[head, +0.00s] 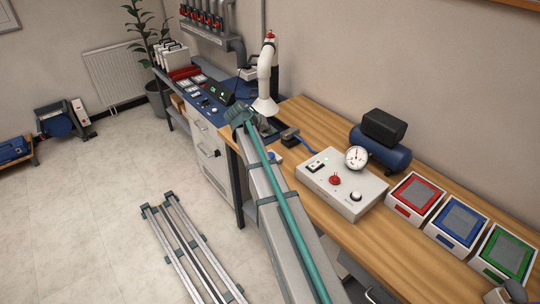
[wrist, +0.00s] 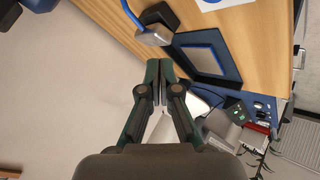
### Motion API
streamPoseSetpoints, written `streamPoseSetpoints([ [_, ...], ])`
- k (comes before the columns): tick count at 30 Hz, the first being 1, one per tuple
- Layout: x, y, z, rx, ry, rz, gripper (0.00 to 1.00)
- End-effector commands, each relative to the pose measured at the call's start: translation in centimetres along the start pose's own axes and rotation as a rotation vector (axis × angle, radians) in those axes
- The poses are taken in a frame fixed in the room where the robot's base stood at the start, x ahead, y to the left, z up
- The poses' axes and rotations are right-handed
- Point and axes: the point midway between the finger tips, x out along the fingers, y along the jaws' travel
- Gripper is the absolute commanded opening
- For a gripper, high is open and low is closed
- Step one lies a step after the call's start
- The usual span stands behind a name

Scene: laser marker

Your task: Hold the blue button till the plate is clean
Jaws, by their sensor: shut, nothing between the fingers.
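A round blue button on a white base (wrist: 208,2) is cut off at the top edge of the wrist view. In the head view a small blue spot, probably this button (head: 277,158), shows beside my arm. My arm hides the fingers there. I cannot tell whether the plate's surface is marked.
A grey metal head with a blue cable (wrist: 155,36) stands close beyond the fingertips. A control box with a gauge (head: 340,185) and red, blue and green framed trays (head: 460,218) stand to the right.

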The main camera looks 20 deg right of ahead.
Motion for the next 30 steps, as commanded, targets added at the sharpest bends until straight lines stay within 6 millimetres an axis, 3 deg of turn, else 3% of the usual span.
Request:
streamPoseSetpoints([
  [14,1.2,-0.9,0.9,-0.001,-0.002,-0.001,0.0],
  [30,5.8,-4.2,4.2,-0.001,-0.001,0.0,0.0],
])
